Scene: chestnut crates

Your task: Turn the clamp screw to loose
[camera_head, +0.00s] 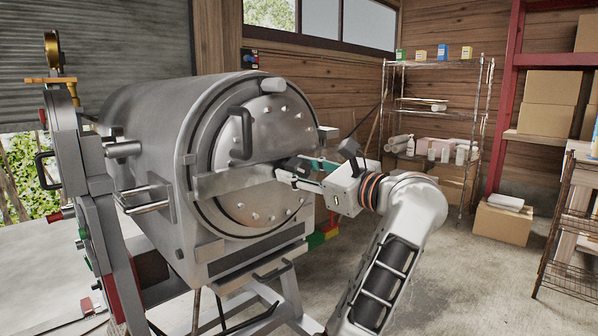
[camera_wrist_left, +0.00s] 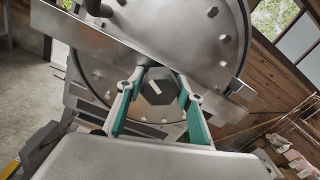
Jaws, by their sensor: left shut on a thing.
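The clamp screw (camera_wrist_left: 158,88) is a dark hexagonal head with a pale mark, at the centre of the round steel door in the left wrist view. A flat steel bar (camera_head: 234,181) crosses the door (camera_head: 262,205) of the large steel drum. My left gripper (camera_head: 286,171) reaches the middle of the door from the right. In the wrist view its two green-and-grey fingers (camera_wrist_left: 159,80) stand on either side of the screw head, shut on it. In the head view the fingers hide most of the screw. My right gripper is in neither view.
A dark handle (camera_head: 241,133) sticks out of the door above the bar. A post with a brass gauge (camera_head: 52,50) stands left of the drum (camera_head: 150,110). Wire shelves (camera_head: 440,63) and cardboard boxes (camera_head: 502,223) stand behind at right. The floor right of my arm is clear.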

